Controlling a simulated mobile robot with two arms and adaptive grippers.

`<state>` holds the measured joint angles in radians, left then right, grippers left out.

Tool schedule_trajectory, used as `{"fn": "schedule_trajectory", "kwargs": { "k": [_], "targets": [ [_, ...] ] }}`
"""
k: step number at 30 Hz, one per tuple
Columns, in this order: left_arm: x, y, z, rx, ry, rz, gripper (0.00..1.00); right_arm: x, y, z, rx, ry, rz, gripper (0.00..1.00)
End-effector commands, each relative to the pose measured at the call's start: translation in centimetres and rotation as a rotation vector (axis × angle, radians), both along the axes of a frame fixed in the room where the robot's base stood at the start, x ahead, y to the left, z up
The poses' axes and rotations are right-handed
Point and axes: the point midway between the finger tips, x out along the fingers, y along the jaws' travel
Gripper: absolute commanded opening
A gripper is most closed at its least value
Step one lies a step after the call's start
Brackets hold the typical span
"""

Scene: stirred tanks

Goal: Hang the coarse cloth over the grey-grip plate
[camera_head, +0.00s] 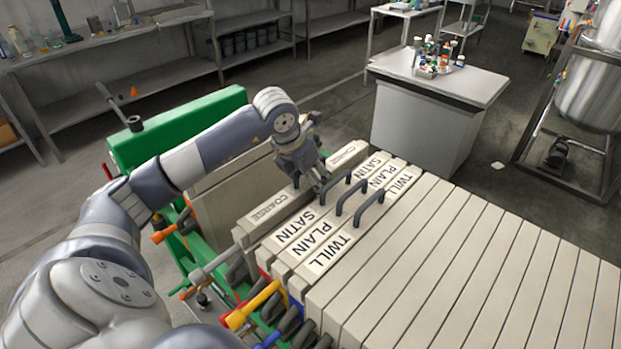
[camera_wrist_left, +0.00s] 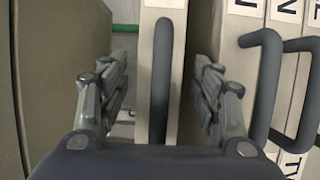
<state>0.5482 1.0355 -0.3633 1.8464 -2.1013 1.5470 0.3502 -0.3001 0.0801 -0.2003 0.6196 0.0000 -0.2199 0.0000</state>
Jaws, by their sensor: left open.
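The coarse cloth (camera_head: 268,206) is a narrow cream piece labelled COARSE at the left end of the row of cloths. Its dark handle is mostly hidden by my gripper in the head view, but its cream top edge (camera_wrist_left: 145,45) and upright handle show in the left wrist view. My left gripper (camera_head: 318,183) is open over this handle, one finger on each side with gaps visible. My right gripper is not in view.
Satin (camera_head: 295,229), plain (camera_head: 318,238) and twill (camera_head: 336,252) cloths with dark loop handles stand close on the right. Several pale plates (camera_head: 470,260) fill the row beyond. A green press end (camera_head: 190,125) stands left. A white cabinet (camera_head: 430,110) stands behind.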

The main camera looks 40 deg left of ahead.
Motion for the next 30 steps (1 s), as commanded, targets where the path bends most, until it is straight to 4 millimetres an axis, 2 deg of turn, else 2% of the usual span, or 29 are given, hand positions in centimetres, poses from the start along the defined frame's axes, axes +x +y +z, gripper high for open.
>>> {"fn": "schedule_trajectory", "kwargs": {
  "k": [5, 18, 24, 30],
  "targets": [
    [-0.4, 0.1, 1.1, 0.000, -0.002, 0.000, 0.59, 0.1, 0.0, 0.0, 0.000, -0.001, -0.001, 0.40],
    [-3.7, 0.3, 9.2, 0.003, -0.007, 0.000, 0.59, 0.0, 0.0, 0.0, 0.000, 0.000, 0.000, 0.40],
    [-4.5, 0.3, 10.9, 0.000, -0.003, 0.000, 0.59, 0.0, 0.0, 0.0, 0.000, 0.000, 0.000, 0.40],
    [-4.6, 0.3, 11.2, 0.001, -0.002, 0.000, 0.59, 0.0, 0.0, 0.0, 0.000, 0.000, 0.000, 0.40]
  ]
}}
